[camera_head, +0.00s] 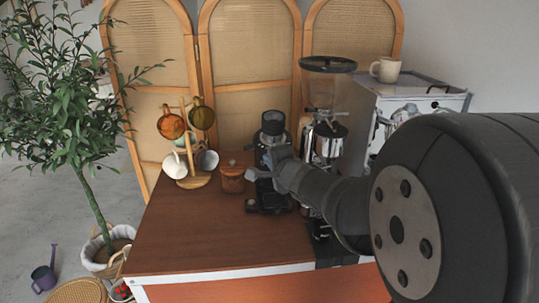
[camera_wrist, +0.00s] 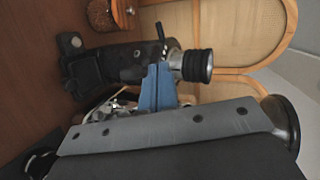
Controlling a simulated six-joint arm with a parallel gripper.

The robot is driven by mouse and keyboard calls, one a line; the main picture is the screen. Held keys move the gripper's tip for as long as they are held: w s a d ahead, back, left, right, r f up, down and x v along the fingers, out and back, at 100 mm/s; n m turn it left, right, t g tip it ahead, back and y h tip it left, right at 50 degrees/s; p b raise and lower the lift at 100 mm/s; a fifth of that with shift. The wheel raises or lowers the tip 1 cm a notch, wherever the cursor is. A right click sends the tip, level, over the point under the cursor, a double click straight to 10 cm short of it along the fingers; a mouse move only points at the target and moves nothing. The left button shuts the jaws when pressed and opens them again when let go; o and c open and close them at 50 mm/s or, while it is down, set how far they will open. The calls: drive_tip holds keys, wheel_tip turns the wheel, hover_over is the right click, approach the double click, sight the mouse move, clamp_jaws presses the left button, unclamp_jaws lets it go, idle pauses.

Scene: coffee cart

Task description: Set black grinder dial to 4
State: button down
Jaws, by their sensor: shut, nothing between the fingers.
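The small black grinder (camera_head: 268,200) stands on the wooden cart top, partly hidden behind my arm. In the wrist view the black grinder (camera_wrist: 107,64) lies sideways in the picture, with a silver collar and a ribbed black cylinder (camera_wrist: 196,66) at its top end. No dial numbers are readable, and I cannot tell the setting. My gripper (camera_head: 255,173) is shut and empty, in front of the grinder's body. In the wrist view its bluish fingers (camera_wrist: 155,86) overlap the grinder just below the collar; I cannot tell whether they touch it.
A larger grinder with a hopper (camera_head: 326,82) and a coffee machine (camera_head: 428,93) with a cup (camera_head: 386,69) stand to the right. A mug tree (camera_head: 195,181) and a brown jar (camera_head: 232,179) stand left. The front-left cart top (camera_head: 200,238) is clear.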

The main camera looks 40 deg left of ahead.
sight(249, 148)
drive_tip(key=x, duration=1.3)
drive_tip(key=shift+w+a+f, duration=0.15)
drive_tip(key=shift+a+f, duration=0.05)
drive_tip(key=shift+a, duration=0.25)
drive_tip(key=shift+w+a+r, duration=0.1)
drive_tip(key=shift+a, duration=0.4)
drive_tip(key=shift+w+a+r, duration=0.1)
drive_tip(key=shift+w+a, duration=0.05)
drive_tip(key=shift+a, duration=0.4)
drive_tip(key=s+a+v, duration=0.1)
drive_tip(key=s+v, duration=0.1)
drive_tip(key=v, duration=1.1)
drive_tip(key=shift+s, duration=0.45)
drive_tip(key=shift+r, duration=0.1)
